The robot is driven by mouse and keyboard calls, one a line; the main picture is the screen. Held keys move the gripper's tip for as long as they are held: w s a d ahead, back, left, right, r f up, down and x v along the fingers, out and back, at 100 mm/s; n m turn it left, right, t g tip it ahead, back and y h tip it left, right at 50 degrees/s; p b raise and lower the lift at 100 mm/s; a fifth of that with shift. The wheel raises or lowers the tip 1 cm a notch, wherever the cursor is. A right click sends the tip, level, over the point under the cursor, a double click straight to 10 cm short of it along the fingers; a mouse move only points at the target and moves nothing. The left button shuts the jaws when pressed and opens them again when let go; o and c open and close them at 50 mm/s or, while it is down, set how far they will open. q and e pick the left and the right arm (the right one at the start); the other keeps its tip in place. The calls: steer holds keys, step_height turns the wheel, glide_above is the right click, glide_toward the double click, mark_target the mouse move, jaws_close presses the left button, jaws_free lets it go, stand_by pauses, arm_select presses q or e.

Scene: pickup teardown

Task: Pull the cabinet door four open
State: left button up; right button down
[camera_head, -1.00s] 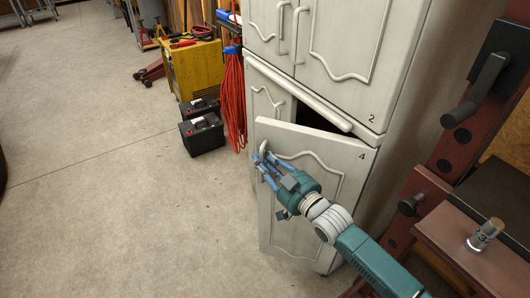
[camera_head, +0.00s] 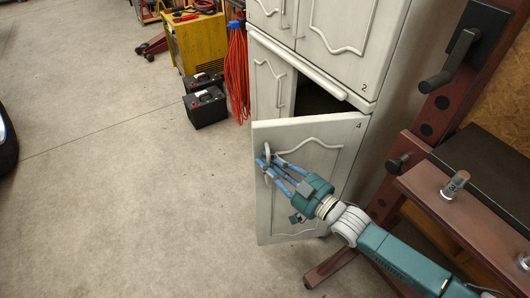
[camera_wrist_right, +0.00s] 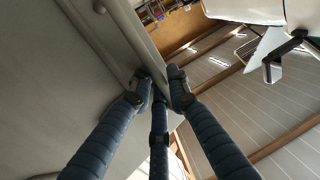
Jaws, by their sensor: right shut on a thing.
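The white cabinet door marked 4 (camera_head: 318,165) is the lower right door, and it stands partly open with a dark gap above it into the cabinet. My right gripper (camera_head: 264,163) is at the upper left of this door, with its blue fingers closed around the door's handle (camera_head: 267,153). In the right wrist view my blue fingers (camera_wrist_right: 158,95) meet at the handle, close to the door surface (camera_wrist_right: 70,90). The fingers cover most of the handle. My left gripper is not seen.
The upper door marked 2 (camera_head: 335,28) is closed. Black batteries (camera_head: 206,105), a yellow machine (camera_head: 195,42) and hanging red cables (camera_head: 238,75) are beyond the cabinet. A dark red press frame (camera_head: 425,120) stands at right. The floor (camera_head: 120,190) left of the door is clear.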

steer(key=shift+s+d+f, duration=0.1)
steer(key=shift+s+d, duration=0.1)
steer(key=shift+s, duration=0.25)
steer(key=shift+s+d+f, duration=0.1)
steer(key=shift+s+d, duration=0.1)
steer(key=shift+s, duration=0.25)
steer(key=c, duration=1.9)
jaws_free()
steer(key=shift+o, duration=0.4)
steer(key=shift+w+a+r, duration=0.1)
steer(key=shift+w+a, duration=0.05)
